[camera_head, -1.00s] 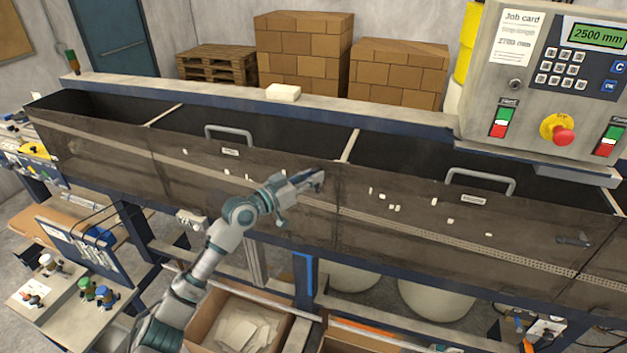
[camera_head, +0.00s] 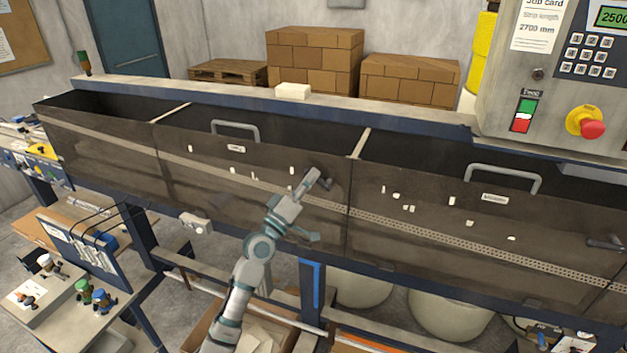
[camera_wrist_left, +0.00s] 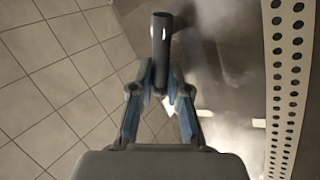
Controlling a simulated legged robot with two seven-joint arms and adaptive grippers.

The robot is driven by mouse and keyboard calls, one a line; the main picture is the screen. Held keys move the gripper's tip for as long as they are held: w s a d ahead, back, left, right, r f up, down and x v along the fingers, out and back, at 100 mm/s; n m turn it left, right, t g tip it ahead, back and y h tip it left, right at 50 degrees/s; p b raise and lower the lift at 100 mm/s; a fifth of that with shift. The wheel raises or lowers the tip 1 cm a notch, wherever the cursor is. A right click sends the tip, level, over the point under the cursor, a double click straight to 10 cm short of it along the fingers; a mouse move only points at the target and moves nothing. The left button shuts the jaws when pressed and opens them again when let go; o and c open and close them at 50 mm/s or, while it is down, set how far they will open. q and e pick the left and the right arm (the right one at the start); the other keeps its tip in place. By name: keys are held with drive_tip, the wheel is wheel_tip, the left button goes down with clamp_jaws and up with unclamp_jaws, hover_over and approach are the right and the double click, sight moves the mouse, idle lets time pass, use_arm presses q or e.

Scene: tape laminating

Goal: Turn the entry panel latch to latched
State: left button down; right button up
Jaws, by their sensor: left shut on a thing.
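The entry panel (camera_head: 215,175) is the dark, translucent front panel left of centre in the head view, with a grey handle and a small white label near its top edge. Its latch (camera_head: 325,184) is a short dark lever at the panel's right end, partly hidden by my gripper. My left gripper (camera_head: 312,183) reaches up to the latch from below. In the left wrist view, the fingers (camera_wrist_left: 160,78) close on the dark round latch lever (camera_wrist_left: 161,35), which stands up beyond the tips. My right gripper is not in view.
A second panel (camera_head: 450,235) to the right has its own dark latch (camera_head: 605,244). A control box (camera_head: 550,100) with a red stop button stands at the upper right. A cream block (camera_head: 293,91) lies on the back rail. Below are blue frame legs and an open carton (camera_head: 262,335).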

use_arm(q)
drive_tip(key=shift+w+a+f+n+t+y+p, duration=0.1)
drive_tip(key=shift+f+n+t+y+p, duration=0.3)
drive_tip(key=shift+n+t+y, duration=1.1)
drive_tip(key=shift+s+a+f+n+t+y+p, duration=0.2)
drive_tip(key=shift+f+n+y, duration=0.5)
drive_tip(key=shift+n, duration=1.65)
drive_tip(key=shift+w+d+f+n+t+y+p, duration=0.1)
drive_tip(key=shift+w+f+n+t+y+p, duration=0.2)
drive_tip(key=shift+n+t+y, duration=0.95)
drive_tip(key=shift+s+f+n+g+y, duration=0.1)
drive_tip(key=shift+n+g+y, duration=0.15)
drive_tip(key=shift+n+g, duration=0.4)
drive_tip(key=c, duration=1.4)
unclamp_jaws()
drive_tip(key=shift+t, duration=0.3)
drive_tip(key=v, duration=1.2)
drive_tip(key=shift+a, duration=0.1)
